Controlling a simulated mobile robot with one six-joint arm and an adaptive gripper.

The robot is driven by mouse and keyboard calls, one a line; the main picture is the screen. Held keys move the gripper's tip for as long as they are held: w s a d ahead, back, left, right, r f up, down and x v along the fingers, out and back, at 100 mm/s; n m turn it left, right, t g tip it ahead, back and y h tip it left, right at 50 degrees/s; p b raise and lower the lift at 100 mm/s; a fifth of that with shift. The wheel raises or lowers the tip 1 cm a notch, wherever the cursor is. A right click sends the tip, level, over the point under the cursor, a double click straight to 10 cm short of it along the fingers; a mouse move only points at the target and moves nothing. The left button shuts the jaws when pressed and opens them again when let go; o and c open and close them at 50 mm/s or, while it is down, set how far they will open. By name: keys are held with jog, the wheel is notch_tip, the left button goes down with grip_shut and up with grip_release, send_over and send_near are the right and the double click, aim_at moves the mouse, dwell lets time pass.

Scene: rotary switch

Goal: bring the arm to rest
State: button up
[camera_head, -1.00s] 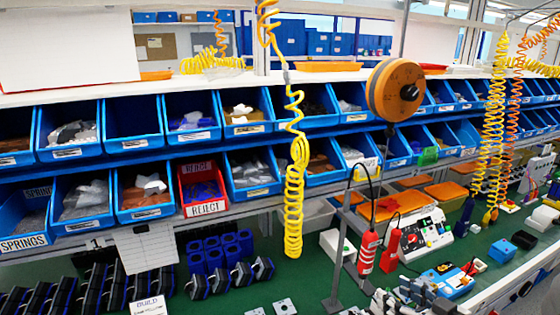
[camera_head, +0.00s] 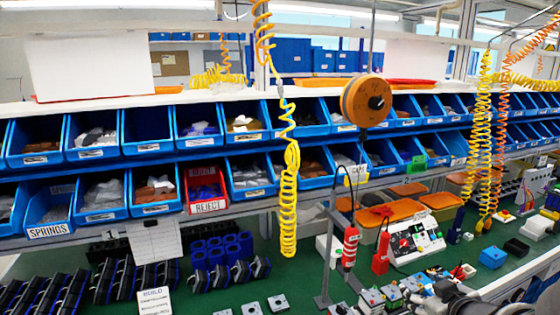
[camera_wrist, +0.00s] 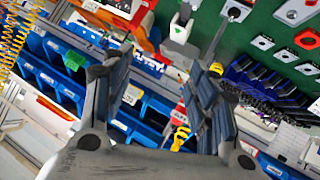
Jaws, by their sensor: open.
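My gripper (camera_wrist: 158,78) shows in the wrist view with its two dark fingers spread apart. Nothing is held between them, and the bench and blue bins show behind the gap. The fingers look clear of everything, though their distance from the bench is hard to judge. In the head view, dark parts at the lower right edge are cut off, and I cannot tell there how the fingers stand. White control boxes with coloured buttons (camera_head: 415,242) stand on the green bench; no rotary switch can be made out clearly.
Blue bins (camera_head: 148,132) fill two shelf rows, with a red reject bin (camera_head: 205,189) among them. Yellow coiled hoses (camera_head: 289,195) hang down in front. A thin metal stand (camera_head: 331,255) and red hanging tools (camera_head: 350,247) rise near the control boxes. Bare green bench shows between items.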

jog(key=s+a+r+m+g+h, duration=0.35)
jog(key=s+r, duration=0.25)
jog(key=s, duration=0.2)
jog(key=s+a+f+g+y, duration=0.1)
jog(key=s+a+g+y, duration=0.2)
jog(key=s+a, duration=1.1)
jog(key=s+y, duration=0.1)
jog(key=s, duration=0.2)
jog(key=shift+s+a+f, duration=0.2)
jog(key=shift+s+a, duration=0.05)
jog(key=shift+a, duration=0.1)
jog(key=shift+g, duration=0.25)
jog(key=shift+c, duration=0.4)
